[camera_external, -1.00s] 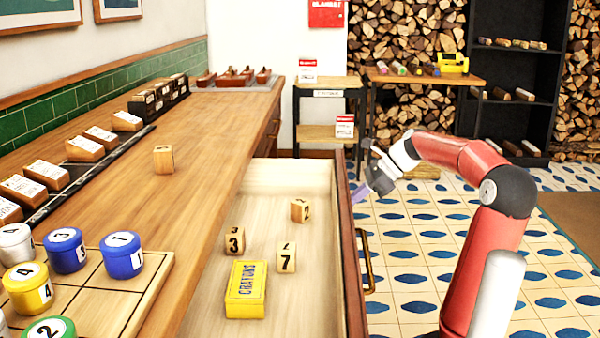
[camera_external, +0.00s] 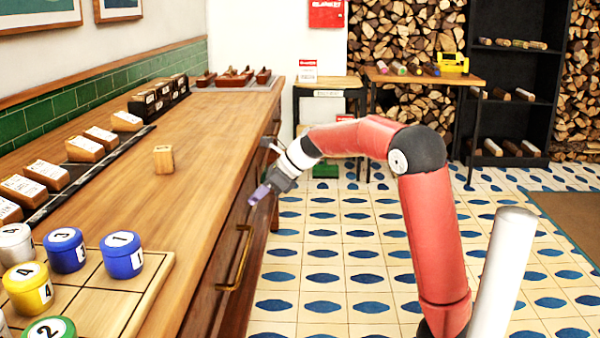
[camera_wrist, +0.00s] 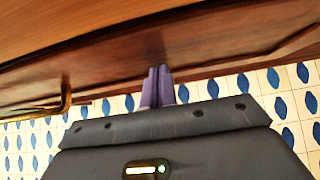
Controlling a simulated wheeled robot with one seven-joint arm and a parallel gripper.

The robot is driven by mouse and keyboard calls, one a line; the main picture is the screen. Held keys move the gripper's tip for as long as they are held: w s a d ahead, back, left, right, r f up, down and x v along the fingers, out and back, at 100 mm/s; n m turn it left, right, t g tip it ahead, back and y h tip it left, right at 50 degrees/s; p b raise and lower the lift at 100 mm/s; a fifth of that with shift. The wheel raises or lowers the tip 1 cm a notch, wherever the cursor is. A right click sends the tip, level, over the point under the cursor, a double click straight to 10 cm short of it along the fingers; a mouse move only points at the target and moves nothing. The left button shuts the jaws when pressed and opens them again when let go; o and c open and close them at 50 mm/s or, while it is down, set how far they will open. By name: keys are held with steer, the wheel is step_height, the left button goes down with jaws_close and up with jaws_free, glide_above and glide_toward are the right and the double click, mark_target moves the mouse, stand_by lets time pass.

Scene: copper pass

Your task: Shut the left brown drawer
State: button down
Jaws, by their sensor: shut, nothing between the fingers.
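The brown drawer (camera_external: 233,300) is in the counter's front, with its front panel in line under the counter top and its inside hidden. Its brass handle (camera_external: 238,258) faces the floor side and also shows in the wrist view (camera_wrist: 66,92). My gripper (camera_external: 259,194) is shut and empty, with its purple fingertips at the drawer front, beyond the handle. In the wrist view my fingers (camera_wrist: 158,72) point at the dark wooden front, touching it or very close to it.
The wooden counter top (camera_external: 215,120) carries a small wooden block (camera_external: 163,159), card holders and a board (camera_external: 100,300) with colored numbered tins. The tiled floor (camera_external: 330,270) beside the counter is clear. A side table (camera_external: 420,78) and a black shelf (camera_external: 510,70) stand at the back.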

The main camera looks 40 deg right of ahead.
steer(key=shift+w+a, duration=0.6)
steer(key=shift+w+a+r, duration=0.1)
steer(key=shift+a+r, duration=0.05)
steer(key=shift+a, duration=0.05)
steer(key=shift+a, duration=0.1)
steer(key=shift+r, duration=0.1)
steer(key=s+d+r, duration=0.7)
steer(key=s+d, duration=0.1)
steer(key=s+a+f+n+h, duration=0.1)
steer(key=s+f+n+h, duration=0.2)
steer(key=s+n, duration=1)
steer(key=s+f+n+h, duration=0.3)
steer(key=s+f+n, duration=0.5)
steer(key=s+n, duration=0.5)
steer(key=shift+a+f+n+g, duration=0.35)
steer(key=shift+n+g, duration=0.05)
steer(key=shift+n, duration=0.1)
